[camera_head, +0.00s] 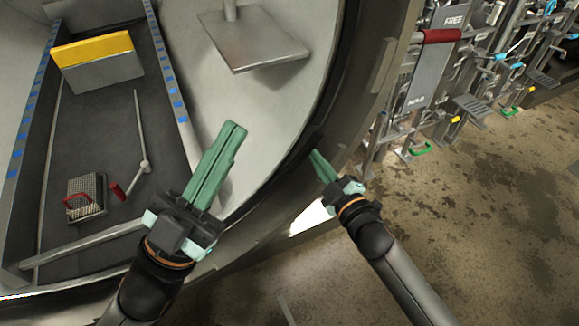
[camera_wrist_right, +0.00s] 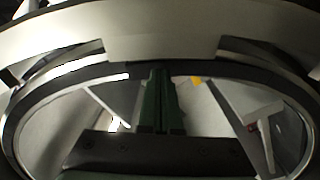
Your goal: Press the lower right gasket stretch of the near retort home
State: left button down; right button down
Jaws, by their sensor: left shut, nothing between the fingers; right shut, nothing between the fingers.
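The near retort's round mouth (camera_head: 372,75) fills the left and middle of the head view. A dark gasket band (camera_head: 338,85) runs along its inner rim, down the right side to the bottom. A darker stretch lies at the lower right, next to my right gripper (camera_head: 315,154). That gripper is shut and empty, its green fingertips at the rim; whether they touch the gasket I cannot tell. In the right wrist view its fingers (camera_wrist_right: 158,78) reach up to the rim (camera_wrist_right: 180,35). My left gripper (camera_head: 233,127) is shut and empty, in front of the retort's opening.
Inside the retort are a dark tray bed with blue marks, a yellow-topped block (camera_head: 97,62), a mesh box with a red handle (camera_head: 87,197) and a hanging grey plate (camera_head: 252,42). A rack of valves and levers (camera_head: 432,75) stands at the right. The floor (camera_head: 480,220) is clear.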

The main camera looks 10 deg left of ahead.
jog(key=shift+b+x, duration=0.55)
jog(key=shift+x, duration=1.05)
jog(key=shift+s, duration=0.1)
jog(key=shift+s+d, duration=0.15)
jog(key=p, duration=0.5)
send_near(309, 149)
jog(key=shift+s+d, duration=0.4)
